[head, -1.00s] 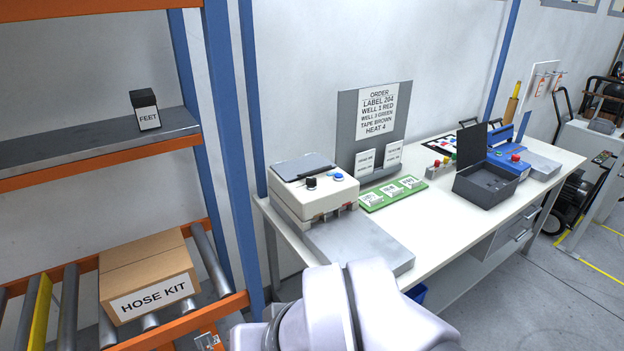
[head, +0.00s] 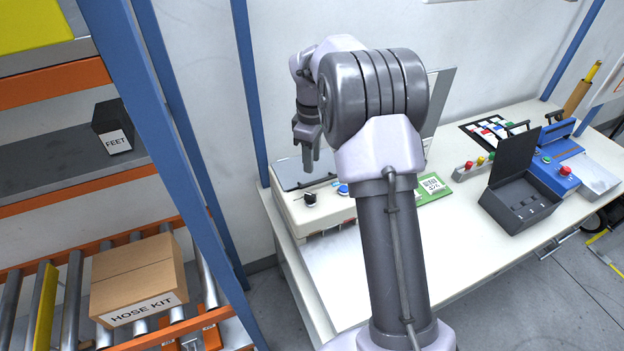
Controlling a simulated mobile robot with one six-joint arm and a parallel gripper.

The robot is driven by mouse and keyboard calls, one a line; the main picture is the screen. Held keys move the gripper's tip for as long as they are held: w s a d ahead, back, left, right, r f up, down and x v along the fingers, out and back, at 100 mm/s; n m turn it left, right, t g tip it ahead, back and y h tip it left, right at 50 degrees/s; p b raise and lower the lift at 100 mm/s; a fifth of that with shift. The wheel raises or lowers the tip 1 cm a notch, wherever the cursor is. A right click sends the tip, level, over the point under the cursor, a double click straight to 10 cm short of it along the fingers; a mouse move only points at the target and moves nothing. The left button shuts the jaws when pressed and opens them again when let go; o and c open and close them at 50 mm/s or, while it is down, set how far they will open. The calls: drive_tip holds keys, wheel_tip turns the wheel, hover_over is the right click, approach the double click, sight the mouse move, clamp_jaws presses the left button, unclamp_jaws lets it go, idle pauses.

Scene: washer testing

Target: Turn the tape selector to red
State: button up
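A beige machine (head: 325,215) stands at the near left end of the white bench. On its top are a black knob (head: 310,199) and a blue button (head: 343,189). The black knob looks like the tape selector, but no label or colour mark can be read there. My gripper (head: 311,165) points down above the machine's grey lid, just above and behind the knob in the picture, apart from it. Its two fingers are seen nearly edge on, so their gap is unclear. My arm hides the order board and part of the machine's right side.
A blue rack post (head: 165,130) and a hose kit carton (head: 138,275) are at left.

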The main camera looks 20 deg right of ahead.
sight(312, 195)
wheel_tip(312, 195, down, 14)
drive_tip(key=shift+r+b, duration=0.2)
drive_tip(key=shift+b, duration=1.05)
drive_tip(key=shift+w+f, duration=0.1)
drive_tip(key=shift+f, duration=0.35)
drive_tip(key=shift+r, duration=0.1)
clamp_jaws()
